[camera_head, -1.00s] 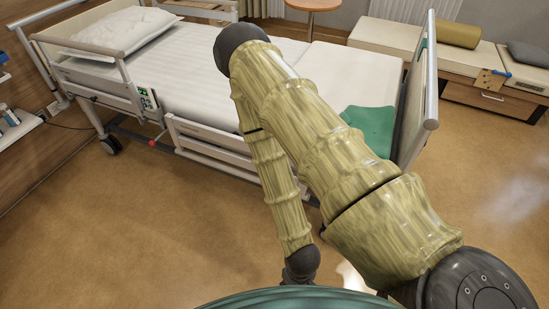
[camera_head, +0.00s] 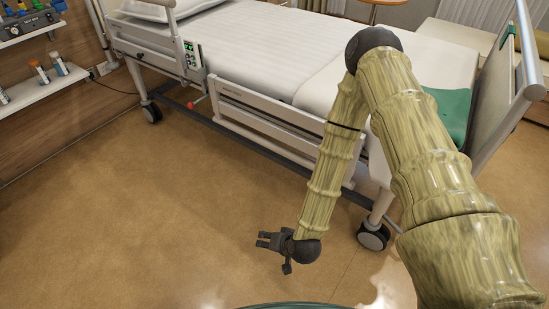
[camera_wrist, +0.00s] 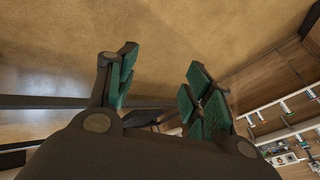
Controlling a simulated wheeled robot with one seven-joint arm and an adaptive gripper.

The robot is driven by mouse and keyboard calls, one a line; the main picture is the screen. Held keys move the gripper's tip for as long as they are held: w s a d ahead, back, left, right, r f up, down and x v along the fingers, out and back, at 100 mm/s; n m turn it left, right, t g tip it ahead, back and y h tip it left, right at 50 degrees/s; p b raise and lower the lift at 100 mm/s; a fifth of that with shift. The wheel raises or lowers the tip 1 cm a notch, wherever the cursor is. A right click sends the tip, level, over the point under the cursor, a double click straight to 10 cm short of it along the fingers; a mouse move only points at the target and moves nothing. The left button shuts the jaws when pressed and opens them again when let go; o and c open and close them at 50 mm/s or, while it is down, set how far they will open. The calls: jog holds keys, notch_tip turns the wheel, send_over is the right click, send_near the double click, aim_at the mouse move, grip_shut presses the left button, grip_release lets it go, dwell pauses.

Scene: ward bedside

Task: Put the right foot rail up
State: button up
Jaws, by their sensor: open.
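The foot rail (camera_head: 262,122) on the bed's near side is a white slatted panel. It hangs low beside the mattress, and my arm covers part of its right end. My gripper (camera_head: 262,240) is below and in front of the rail, low over the floor, pointing left in the head view. It is apart from the rail. In the wrist view my gripper (camera_wrist: 160,92) has its green-padded fingers spread with nothing between them. I cannot make out the rail clearly in that view.
The bed's head-side rail (camera_head: 172,35) stands raised, with a control panel (camera_head: 192,54) near it. A footboard (camera_head: 500,85) and a caster (camera_head: 373,237) are at the right. A green cloth (camera_head: 452,112) lies on the bed. The floor (camera_head: 130,215) at left is clear.

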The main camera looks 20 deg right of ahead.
jog(key=w+f+m+t+b, duration=0.3)
jog(key=w+f+t+b, duration=0.15)
jog(key=w+b, duration=0.6)
jog(key=m+t+h+b, duration=0.5)
jog(key=m+t+b, duration=0.4)
jog(key=b, duration=0.8)
send_near(274, 147)
jog(key=shift+m+g+h, duration=0.3)
jog(key=shift+g, duration=0.15)
jog(key=w+b, duration=0.1)
jog(key=w, duration=0.2)
jog(key=w+d+b, duration=0.1)
jog(key=w+b, duration=0.1)
jog(key=w, duration=0.1)
jog(key=w+b, duration=0.1)
jog(key=w, duration=0.3)
jog(key=shift+d+r+b, duration=0.2)
jog(key=shift+b, duration=0.1)
jog(key=shift+w+r, duration=0.2)
jog(key=shift+w, duration=0.45)
grip_shut()
